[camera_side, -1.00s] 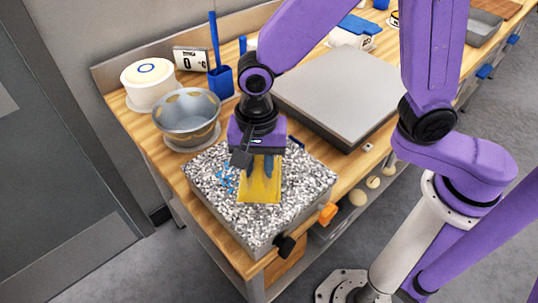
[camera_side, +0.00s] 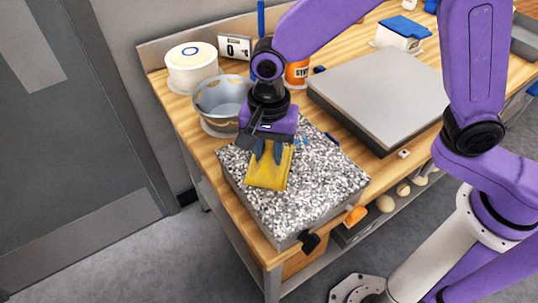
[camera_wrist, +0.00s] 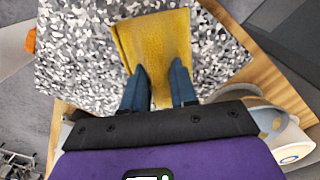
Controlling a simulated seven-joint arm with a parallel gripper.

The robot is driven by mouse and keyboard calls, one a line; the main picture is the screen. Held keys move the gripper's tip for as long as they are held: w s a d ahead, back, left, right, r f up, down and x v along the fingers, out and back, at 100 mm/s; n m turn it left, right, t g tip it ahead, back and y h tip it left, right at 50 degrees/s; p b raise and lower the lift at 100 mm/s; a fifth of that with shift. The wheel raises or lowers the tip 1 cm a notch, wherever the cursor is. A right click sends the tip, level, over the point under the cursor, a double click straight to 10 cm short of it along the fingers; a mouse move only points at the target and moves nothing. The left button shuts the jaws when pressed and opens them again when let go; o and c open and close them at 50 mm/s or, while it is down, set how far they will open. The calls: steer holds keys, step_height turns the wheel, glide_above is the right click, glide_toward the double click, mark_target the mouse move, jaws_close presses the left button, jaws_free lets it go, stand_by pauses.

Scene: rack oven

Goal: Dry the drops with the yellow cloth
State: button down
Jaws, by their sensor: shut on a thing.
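The yellow cloth (camera_side: 268,172) lies on the left part of the speckled black-and-white slab (camera_side: 318,190). My gripper (camera_side: 268,155) is shut on the cloth's back part, its blue fingers pointing down at the slab. In the wrist view the cloth (camera_wrist: 155,38) spreads out beyond the fingertips (camera_wrist: 158,72) over the speckled surface (camera_wrist: 80,50). A few light blue drops (camera_side: 302,141) show on the slab just right of my gripper in the side view. No drops can be made out in the wrist view. What lies under the cloth is hidden.
A metal bowl (camera_side: 220,103) stands close behind the slab at left, beside a white lidded pot (camera_side: 192,68). A large grey flat plate (camera_side: 378,95) lies to the right. An orange-labelled jar (camera_side: 298,73) stands behind my wrist. The slab's front right is clear.

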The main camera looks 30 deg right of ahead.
steer(key=shift+d, duration=4.4)
steer(key=shift+a, duration=5)
steer(key=shift+r, duration=4.1)
steer(key=shift+d, duration=0.1)
